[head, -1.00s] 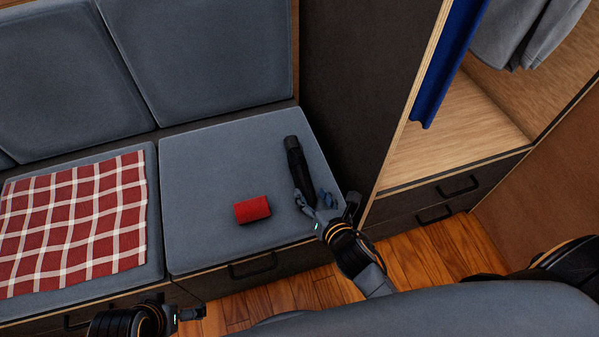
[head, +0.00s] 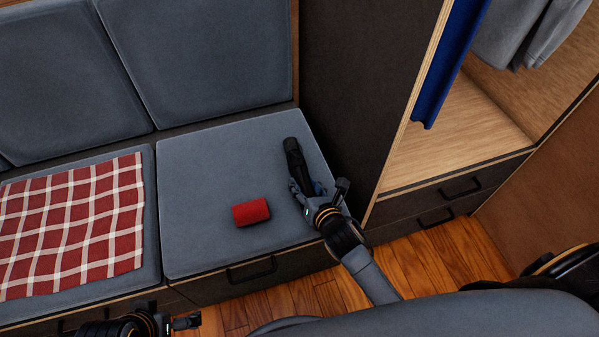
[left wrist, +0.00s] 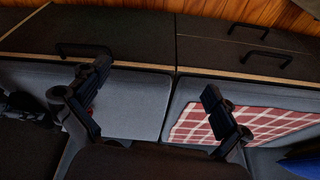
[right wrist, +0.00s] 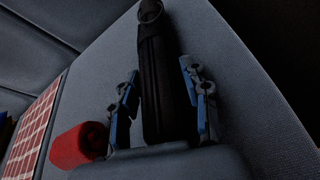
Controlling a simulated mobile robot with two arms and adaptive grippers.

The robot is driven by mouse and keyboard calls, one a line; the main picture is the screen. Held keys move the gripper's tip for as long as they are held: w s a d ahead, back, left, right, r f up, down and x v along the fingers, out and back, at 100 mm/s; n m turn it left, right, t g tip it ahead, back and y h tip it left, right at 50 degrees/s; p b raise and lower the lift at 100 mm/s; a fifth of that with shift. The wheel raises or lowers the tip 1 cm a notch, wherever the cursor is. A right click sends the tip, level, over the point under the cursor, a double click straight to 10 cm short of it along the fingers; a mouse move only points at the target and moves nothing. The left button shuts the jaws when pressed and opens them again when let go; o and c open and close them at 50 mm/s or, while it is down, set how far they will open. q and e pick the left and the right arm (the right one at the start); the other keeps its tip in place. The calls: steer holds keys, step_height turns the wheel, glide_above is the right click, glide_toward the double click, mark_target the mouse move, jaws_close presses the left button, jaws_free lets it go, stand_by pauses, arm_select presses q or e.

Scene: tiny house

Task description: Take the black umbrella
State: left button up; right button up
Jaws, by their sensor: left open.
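The black umbrella (head: 294,156), folded short, lies on the grey seat cushion near its right edge. My right gripper (head: 308,188) reaches over its near end. In the right wrist view the umbrella (right wrist: 160,72) runs between the two blue-padded fingers of the right gripper (right wrist: 160,98). The umbrella's near end is hidden by the gripper. My left gripper (left wrist: 155,105) is open and empty, low in front of the bench; it shows only partly in the head view (head: 186,321).
A red rolled item (head: 251,212) lies on the cushion (head: 205,175) left of the umbrella. A red checked cloth (head: 75,225) covers the left seat. A dark cabinet side (head: 350,90) stands close to the right of the umbrella. Drawers (head: 260,272) are below the seat.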

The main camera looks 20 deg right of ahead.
steer(key=c, duration=0.3)
steer(key=shift+r, duration=0.15)
